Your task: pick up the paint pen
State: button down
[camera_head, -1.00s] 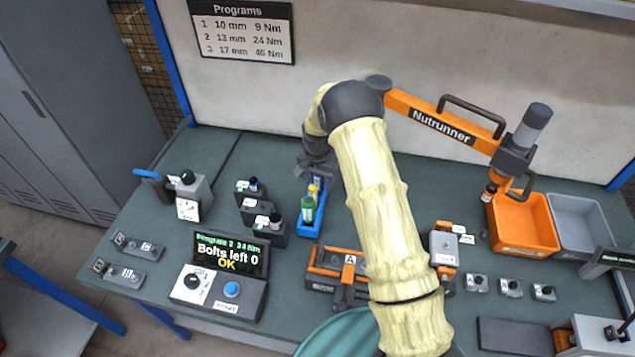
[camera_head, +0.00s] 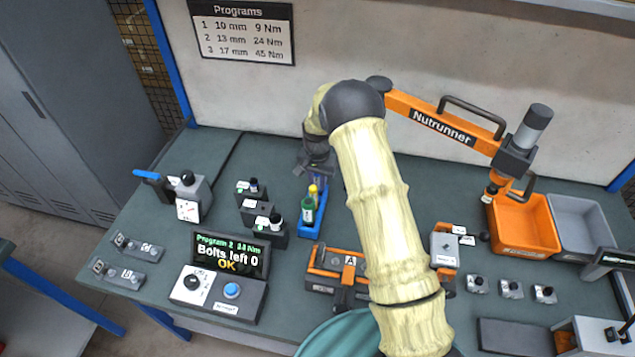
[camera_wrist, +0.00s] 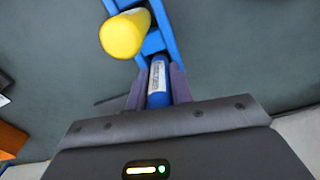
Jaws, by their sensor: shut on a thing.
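The paint pen, a blue cylinder with a pale printed label (camera_wrist: 157,80), stands between the two dark fingers of my gripper (camera_wrist: 155,88) in the wrist view. My gripper is shut on it. In the head view my gripper (camera_head: 319,180) is at the back end of a blue holder (camera_head: 308,232), partly hidden by my arm. The pen's lower end is hidden, so I cannot tell whether it is clear of the holder.
A green bottle (camera_head: 308,214) with a yellow cap (camera_wrist: 123,35) stands in the blue holder, close beside the pen. An orange fixture (camera_head: 328,262) lies in front. The orange nutrunner arm (camera_head: 440,118) reaches across the right.

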notch_tip(320, 180, up, 9)
jog(key=shift+r+b, duration=0.2)
jog(key=shift+b, duration=0.75)
jog(key=shift+r, duration=0.15)
